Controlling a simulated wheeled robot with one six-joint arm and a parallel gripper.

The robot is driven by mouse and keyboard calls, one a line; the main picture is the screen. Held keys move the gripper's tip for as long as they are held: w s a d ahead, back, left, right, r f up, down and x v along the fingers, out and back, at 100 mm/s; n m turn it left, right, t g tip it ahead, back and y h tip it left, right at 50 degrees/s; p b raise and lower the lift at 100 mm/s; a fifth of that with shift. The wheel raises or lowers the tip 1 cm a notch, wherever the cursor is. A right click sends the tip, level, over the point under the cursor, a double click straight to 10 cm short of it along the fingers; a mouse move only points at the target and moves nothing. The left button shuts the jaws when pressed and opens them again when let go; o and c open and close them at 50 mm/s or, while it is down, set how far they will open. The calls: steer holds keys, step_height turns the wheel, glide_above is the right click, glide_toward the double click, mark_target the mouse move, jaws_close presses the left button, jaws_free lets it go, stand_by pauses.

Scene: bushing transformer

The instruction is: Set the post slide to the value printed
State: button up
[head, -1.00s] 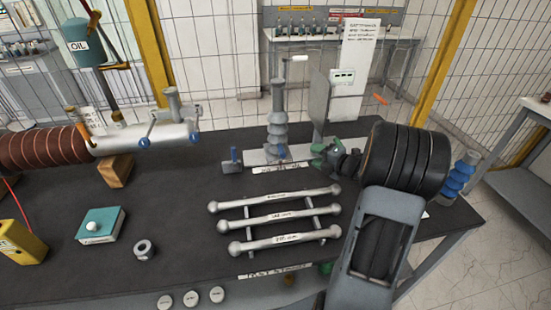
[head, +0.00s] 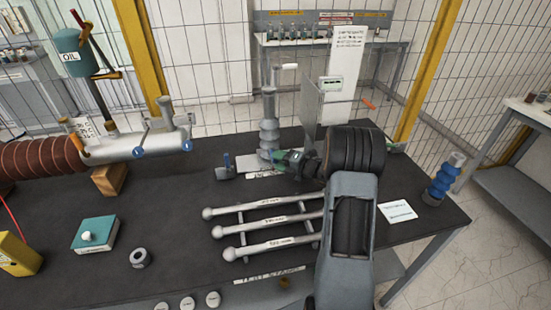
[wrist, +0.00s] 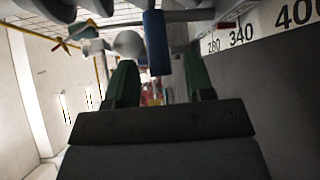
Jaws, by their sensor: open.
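The grey ribbed post (head: 269,130) stands upright on a pale base at the back of the bench. My gripper (head: 284,158), with green fingers, is just right of the post's foot and covers part of the base. In the wrist view my gripper (wrist: 162,82) is open, and a blue handle (wrist: 156,42) shows in the gap ahead of its fingers; I cannot tell how deep it is between them. A scale (wrist: 268,28) reading 280, 340, 400 runs along the right. The tall white sign (head: 345,75) has print too small to read.
Three labelled silver rods (head: 265,222) lie on a rack in front of the post. A clear panel with a small display (head: 330,84) stands behind my arm. A white card (head: 398,212) and a blue ribbed insulator (head: 443,180) are at the right.

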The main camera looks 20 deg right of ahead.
steer(key=shift+x, duration=1)
jaws_close()
